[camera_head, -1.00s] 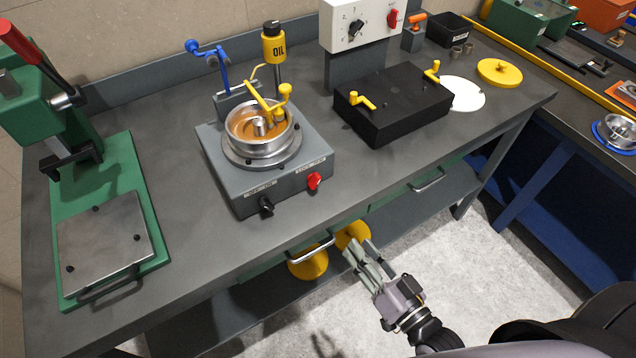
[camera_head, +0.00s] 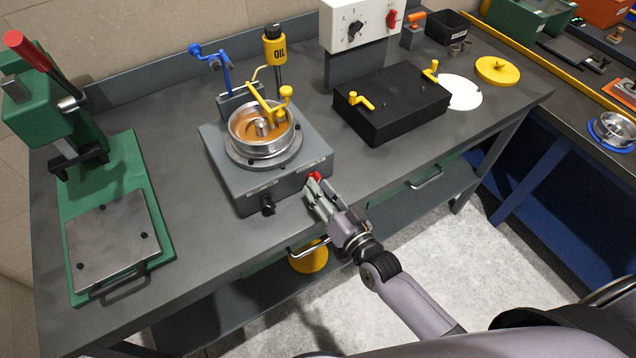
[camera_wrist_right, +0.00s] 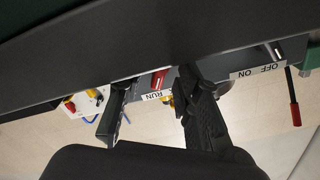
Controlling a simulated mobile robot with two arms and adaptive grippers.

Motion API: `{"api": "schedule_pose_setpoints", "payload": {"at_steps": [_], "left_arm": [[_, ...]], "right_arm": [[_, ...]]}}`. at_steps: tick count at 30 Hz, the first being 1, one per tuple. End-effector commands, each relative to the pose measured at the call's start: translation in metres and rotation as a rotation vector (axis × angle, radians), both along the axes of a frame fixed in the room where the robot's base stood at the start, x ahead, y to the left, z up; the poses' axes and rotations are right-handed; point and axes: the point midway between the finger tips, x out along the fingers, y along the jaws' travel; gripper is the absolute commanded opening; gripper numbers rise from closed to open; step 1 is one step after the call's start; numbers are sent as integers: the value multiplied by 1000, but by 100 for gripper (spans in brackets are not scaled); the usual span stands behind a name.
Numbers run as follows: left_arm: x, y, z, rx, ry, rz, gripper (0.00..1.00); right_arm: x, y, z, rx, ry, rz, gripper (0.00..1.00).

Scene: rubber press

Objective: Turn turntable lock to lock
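The turntable unit is a grey box (camera_head: 245,186) with a round metal bowl (camera_head: 262,132) on top, holding brown-orange material. The turntable lock is a red knob (camera_head: 315,177) at the right of its front face, partly covered by my gripper. In the right wrist view, the red knob (camera_wrist_right: 158,78) shows upside down above the RUN label (camera_wrist_right: 158,97). My right gripper (camera_head: 316,190) is at the knob in the head view. In the wrist view, its fingers (camera_wrist_right: 158,112) are apart, with the knob in the gap; contact cannot be told. My left gripper is not in view.
A black knob (camera_head: 267,205) sits left on the same front face. A green press (camera_head: 110,240) stands at left, a black box with yellow handles (camera_head: 395,105) at right. A drawer handle (camera_head: 308,247) and yellow object (camera_head: 308,260) are below the bench edge.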

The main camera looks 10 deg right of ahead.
Motion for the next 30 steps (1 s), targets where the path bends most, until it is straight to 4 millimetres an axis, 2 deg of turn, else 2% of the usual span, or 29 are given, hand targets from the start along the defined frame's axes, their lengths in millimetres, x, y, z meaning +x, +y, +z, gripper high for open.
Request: {"api": "schedule_pose_setpoints", "payload": {"at_steps": [5,14,27,30], "left_arm": [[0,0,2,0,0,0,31],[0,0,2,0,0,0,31],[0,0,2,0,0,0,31],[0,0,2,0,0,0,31]], "right_arm": [[12,4,0,0,0,1,31],[13,5,0,0,1,1,30],[13,4,0,-1,1,1,1],[13,4,0,-1,1,1,0]]}}
